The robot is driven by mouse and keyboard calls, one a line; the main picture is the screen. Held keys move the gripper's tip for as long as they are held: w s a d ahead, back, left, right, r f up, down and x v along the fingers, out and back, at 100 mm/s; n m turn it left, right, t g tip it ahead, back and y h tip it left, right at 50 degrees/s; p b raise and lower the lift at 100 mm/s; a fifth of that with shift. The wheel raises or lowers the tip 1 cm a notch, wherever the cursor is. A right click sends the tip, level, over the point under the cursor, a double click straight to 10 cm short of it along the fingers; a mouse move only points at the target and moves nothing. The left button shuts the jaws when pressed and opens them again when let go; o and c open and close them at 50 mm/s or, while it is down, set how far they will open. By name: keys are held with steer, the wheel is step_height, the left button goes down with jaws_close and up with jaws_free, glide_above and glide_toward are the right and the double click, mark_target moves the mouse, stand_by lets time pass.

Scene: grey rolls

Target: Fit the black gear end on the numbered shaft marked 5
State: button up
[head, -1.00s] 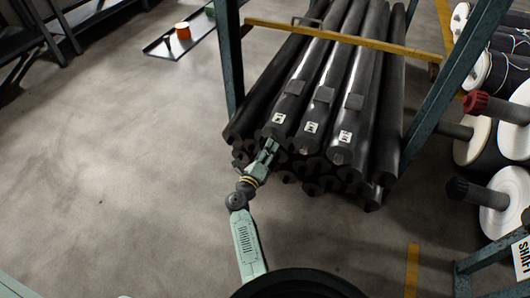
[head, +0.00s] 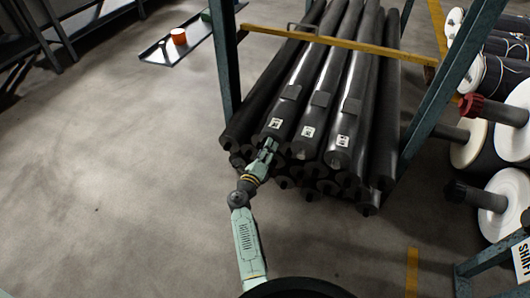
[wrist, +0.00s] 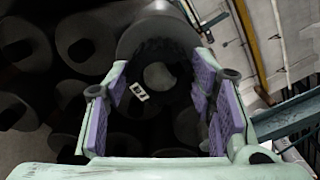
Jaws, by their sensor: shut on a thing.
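My gripper (head: 268,149) is at the front ends of the stacked black rolls, at the lower left of the upper row. In the wrist view its purple pads (wrist: 160,88) are on both sides of a dark ring with a round opening, which I take to be the black gear end (wrist: 148,52). A wide black roll end stands close behind it; I cannot tell whether they touch. A small white tag (wrist: 138,92) shows by the ring. White labels mark the left roll (head: 275,123), middle roll (head: 308,131) and right roll (head: 343,140); their numbers are too small to read.
A yellow bar (head: 330,42) crosses above the rolls between teal rack posts (head: 228,70). White-ended rolls (head: 513,135) and a red-capped shaft (head: 470,105) stand at the right. A tray (head: 172,48) with an orange cup (head: 178,36) lies at upper left. The left floor is clear.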

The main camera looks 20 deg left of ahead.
steer(key=shift+w, duration=0.2)
steer(key=o, duration=1.6)
steer(key=shift+c, duration=0.2)
steer(key=s, duration=1.2)
steer(key=shift+a, duration=0.15)
